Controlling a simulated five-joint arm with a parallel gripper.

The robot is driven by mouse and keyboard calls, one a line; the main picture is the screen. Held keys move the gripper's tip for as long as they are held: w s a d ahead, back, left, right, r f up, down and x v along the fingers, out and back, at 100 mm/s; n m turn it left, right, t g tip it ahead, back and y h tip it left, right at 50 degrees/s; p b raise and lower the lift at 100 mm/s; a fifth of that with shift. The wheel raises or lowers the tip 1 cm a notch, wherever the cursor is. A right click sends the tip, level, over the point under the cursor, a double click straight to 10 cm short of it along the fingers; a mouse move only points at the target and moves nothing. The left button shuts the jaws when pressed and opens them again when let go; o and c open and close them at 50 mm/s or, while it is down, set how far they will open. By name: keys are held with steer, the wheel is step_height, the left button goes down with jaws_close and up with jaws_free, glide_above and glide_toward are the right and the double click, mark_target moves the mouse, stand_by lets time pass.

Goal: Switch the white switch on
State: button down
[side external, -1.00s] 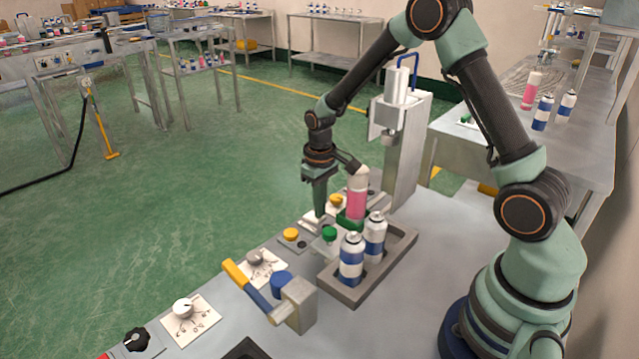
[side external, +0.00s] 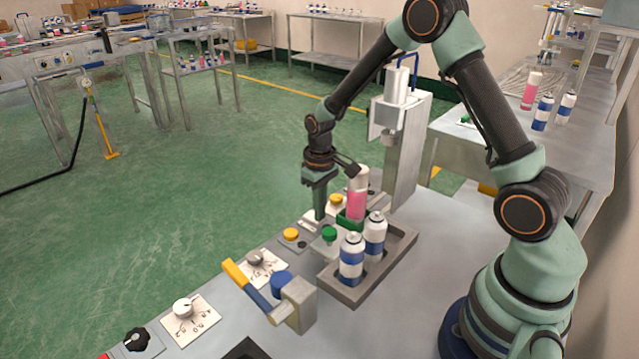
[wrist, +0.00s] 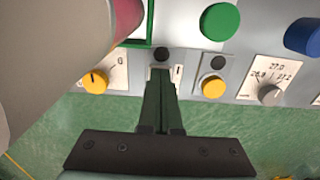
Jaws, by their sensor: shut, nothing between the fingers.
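The white switch (wrist: 152,73) is mostly hidden behind my fingertips in the wrist view; a pale plate with an "I" mark shows just right of them. In the side view, its pale plate (side external: 308,224) shows beside my fingers on the panel. My gripper (wrist: 160,73) is shut and empty, fingers together, with the tips over the switch. In the side view my gripper (side external: 319,217) points down at the panel. Whether the tips touch the switch, and which way it is tipped, I cannot tell.
A yellow button (wrist: 213,87) is right of my fingers and a yellow knob (wrist: 95,81) left. A green button (wrist: 220,21) is close by. A pink-filled can (side external: 357,195) stands beside my gripper. Two blue-and-white cans (side external: 351,260) stand in a grey tray (side external: 402,252).

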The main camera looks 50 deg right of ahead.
steer(key=shift+f, duration=0.1)
stand_by(0.3)
step_height(320, 180, up, 11)
steer(key=shift+f, duration=0.15)
stand_by(1.1)
steer(key=s+a+r+t, duration=0.2)
steer(key=s+r, duration=0.4)
steer(key=s, duration=0.1)
steer(key=s+a+r+t, duration=0.3)
steer(key=s+r, duration=0.3)
steer(key=s, duration=0.1)
steer(key=shift+s+a+t, duration=0.15)
steer(key=shift+a+t, duration=0.1)
steer(key=shift+t, duration=0.05)
